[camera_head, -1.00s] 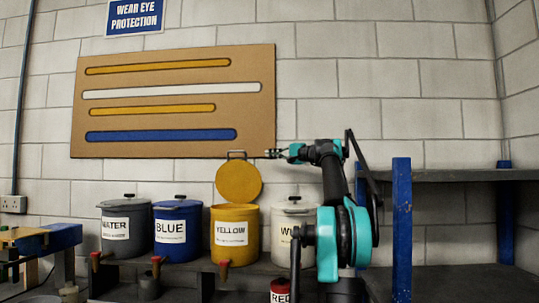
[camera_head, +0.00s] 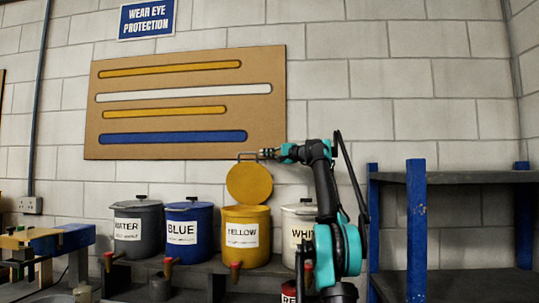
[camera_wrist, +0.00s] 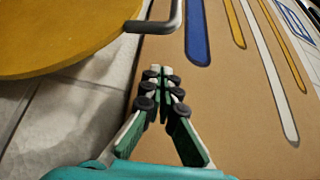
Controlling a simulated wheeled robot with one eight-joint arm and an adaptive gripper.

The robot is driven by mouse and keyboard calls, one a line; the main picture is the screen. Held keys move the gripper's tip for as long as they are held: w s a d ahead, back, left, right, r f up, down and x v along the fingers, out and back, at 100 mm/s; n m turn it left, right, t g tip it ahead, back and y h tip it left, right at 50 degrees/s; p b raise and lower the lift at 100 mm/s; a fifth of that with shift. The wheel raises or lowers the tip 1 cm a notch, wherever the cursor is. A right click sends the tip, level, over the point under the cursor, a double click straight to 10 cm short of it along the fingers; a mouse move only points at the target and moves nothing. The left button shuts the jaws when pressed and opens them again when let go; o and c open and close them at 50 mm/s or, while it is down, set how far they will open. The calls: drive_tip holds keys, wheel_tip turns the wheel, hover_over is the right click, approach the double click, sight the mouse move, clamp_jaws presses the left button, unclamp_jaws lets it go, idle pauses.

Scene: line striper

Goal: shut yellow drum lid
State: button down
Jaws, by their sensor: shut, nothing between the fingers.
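The yellow drum (camera_head: 246,236), labelled YELLOW, stands on a dark bench between the blue drum and the white drum. Its round yellow lid (camera_head: 249,184) is open, standing upright above the drum's back edge. A grey handle (camera_head: 248,157) is at the lid's top. My gripper (camera_head: 264,154) is just right of the handle, near the lid's top. In the wrist view, my gripper (camera_wrist: 160,72) has its fingertips together and empty. The lid (camera_wrist: 60,35) is at upper left there, and the handle (camera_wrist: 165,24) lies just beyond the fingertips, apart from them in the picture.
The water drum (camera_head: 138,229) and blue drum (camera_head: 183,231) stand left with lids on. The white drum (camera_head: 300,236) is partly behind my arm. A striped brown board (camera_head: 190,135) hangs on the wall behind. A blue-posted shelf (camera_head: 416,225) stands right.

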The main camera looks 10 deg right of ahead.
drive_tip(key=shift+s+a+f, duration=0.15)
drive_tip(key=shift+s+a, duration=0.3)
drive_tip(key=shift+s, duration=0.35)
drive_tip(key=shift+s+a+f, duration=0.1)
drive_tip(key=shift+s+a, duration=0.3)
drive_tip(key=shift+s, duration=0.4)
drive_tip(key=s+a+f+n+y, duration=0.2)
drive_tip(key=s+f+n, duration=0.2)
drive_tip(key=s+f, duration=0.3)
drive_tip(key=s+a+f+n+y, duration=0.2)
drive_tip(key=s+f+n, duration=0.2)
drive_tip(key=s+f, duration=0.2)
drive_tip(key=shift+s+a+f+t, duration=0.3)
drive_tip(key=shift+s+a+f, duration=0.1)
drive_tip(key=shift+s, duration=0.3)
drive_tip(key=shift+d, duration=0.1)
